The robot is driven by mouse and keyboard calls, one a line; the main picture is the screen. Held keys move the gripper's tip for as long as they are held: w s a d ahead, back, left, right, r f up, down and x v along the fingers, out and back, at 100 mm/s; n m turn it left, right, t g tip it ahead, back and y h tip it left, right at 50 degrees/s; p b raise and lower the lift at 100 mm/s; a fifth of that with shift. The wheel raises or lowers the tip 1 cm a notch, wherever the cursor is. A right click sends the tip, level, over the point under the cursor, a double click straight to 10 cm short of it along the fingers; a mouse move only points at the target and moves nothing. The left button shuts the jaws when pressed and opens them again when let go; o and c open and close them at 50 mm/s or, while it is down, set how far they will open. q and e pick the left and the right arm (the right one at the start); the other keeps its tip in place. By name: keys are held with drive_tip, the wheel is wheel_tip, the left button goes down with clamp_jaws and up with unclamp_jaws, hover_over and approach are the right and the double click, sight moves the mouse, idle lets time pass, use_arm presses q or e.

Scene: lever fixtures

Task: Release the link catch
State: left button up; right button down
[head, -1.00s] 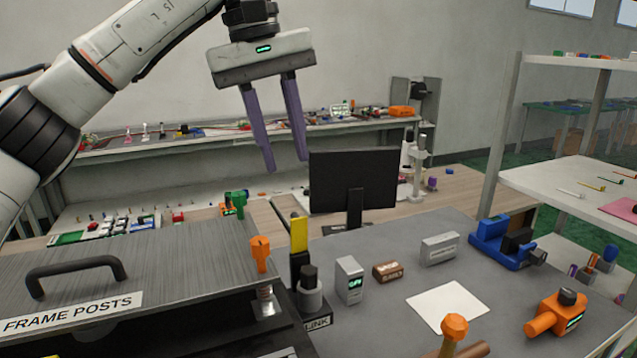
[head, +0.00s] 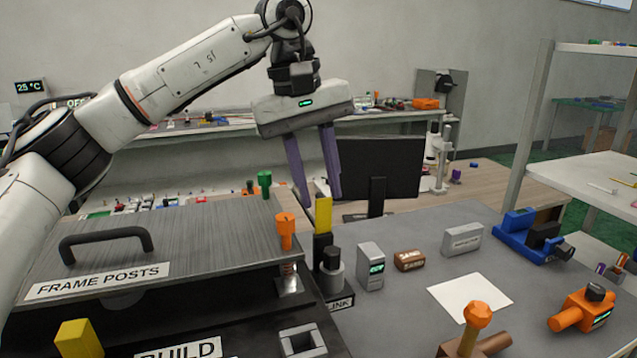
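The link catch stands at the right edge of the frame-posts fixture, beside a label reading LINK (head: 340,302). Its upright lever has a yellow handle (head: 324,215) on a black lower part, with a grey cylinder with a black top (head: 331,270) in front. My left gripper (head: 320,199) points down, its two purple fingers apart with nothing held. Its fingertips overlap the top of the yellow handle in the picture, one on each side; I cannot tell their depth relative to it or whether they touch. My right gripper is not in view.
A metal plate with a black handle (head: 105,240) and orange (head: 286,228) and green (head: 264,182) knobs lies left of the lever. A grey box (head: 370,266) and a brown block (head: 409,260) stand right of it. A black monitor (head: 385,167) is behind.

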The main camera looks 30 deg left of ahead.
use_arm(q)
drive_tip(key=shift+c, duration=0.4)
drive_tip(key=c, duration=0.6)
drive_tip(key=shift+w+a+r+p, duration=0.1)
drive_tip(key=shift+r+p, duration=0.1)
drive_tip(key=shift+p, duration=0.25)
drive_tip(key=shift+c, duration=0.2)
drive_tip(key=w+a+g+h+p, duration=0.1)
drive_tip(key=p, duration=0.1)
drive_tip(key=a+f+g+h+p, duration=0.1)
drive_tip(key=h+p, duration=0.1)
drive_tip(key=shift+w+p, duration=0.35)
drive_tip(key=o, duration=0.7)
